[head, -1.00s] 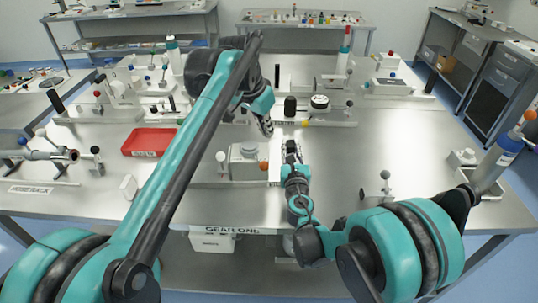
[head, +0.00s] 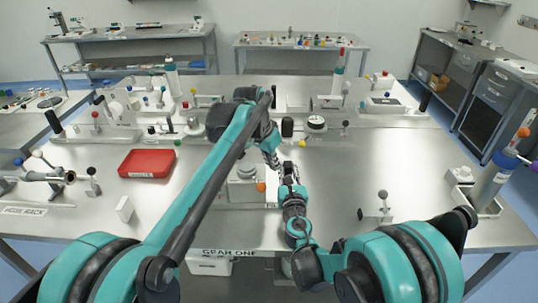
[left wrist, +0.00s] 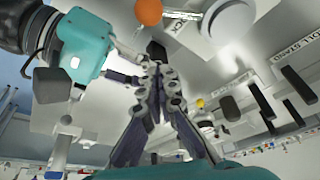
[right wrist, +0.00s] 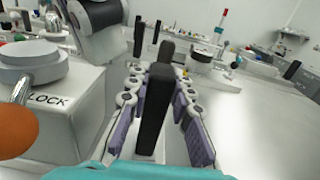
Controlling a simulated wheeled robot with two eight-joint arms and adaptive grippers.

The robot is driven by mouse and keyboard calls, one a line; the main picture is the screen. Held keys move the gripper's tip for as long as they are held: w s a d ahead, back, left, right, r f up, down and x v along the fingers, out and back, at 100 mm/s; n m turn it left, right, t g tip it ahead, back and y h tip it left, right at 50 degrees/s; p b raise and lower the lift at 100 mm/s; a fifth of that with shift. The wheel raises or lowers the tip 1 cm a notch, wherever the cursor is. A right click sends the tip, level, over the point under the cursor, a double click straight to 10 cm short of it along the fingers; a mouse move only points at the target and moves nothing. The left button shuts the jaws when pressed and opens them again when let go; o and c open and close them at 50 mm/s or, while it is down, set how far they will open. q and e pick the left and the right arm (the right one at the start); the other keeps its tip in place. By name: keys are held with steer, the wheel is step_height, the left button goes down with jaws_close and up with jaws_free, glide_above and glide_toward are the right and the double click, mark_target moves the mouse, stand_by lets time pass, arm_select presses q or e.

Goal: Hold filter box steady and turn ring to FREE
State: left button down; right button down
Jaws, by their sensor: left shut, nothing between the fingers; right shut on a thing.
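The filter box (head: 243,191) is a white box with a grey round ring on top, standing mid-table in the head view, partly behind my left arm. An orange ball (head: 261,187) sits at its right side. In the right wrist view the box (right wrist: 75,110) carries the word LOCK below the grey ring (right wrist: 30,60). My right gripper (right wrist: 160,75) is shut on an upright black handle (right wrist: 155,110) just right of the box. My left gripper (left wrist: 158,68) is shut and empty, close to the orange ball (left wrist: 148,12) and my right gripper.
A red tray (head: 148,163) lies left of the box. A small post with a grey ball (head: 382,207) stands to the right. Several fixtures with black handles line the back of the table. The table right of my right gripper is mostly clear.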

mark_target(257, 182)
arm_select(q)
steer(key=s+a+f, duration=0.1)
steer(key=s+f, duration=0.1)
steer(key=f, duration=0.1)
steer(key=shift+s+a+f, duration=0.1)
steer(key=shift+s+a, duration=0.15)
steer(key=shift+a, duration=0.15)
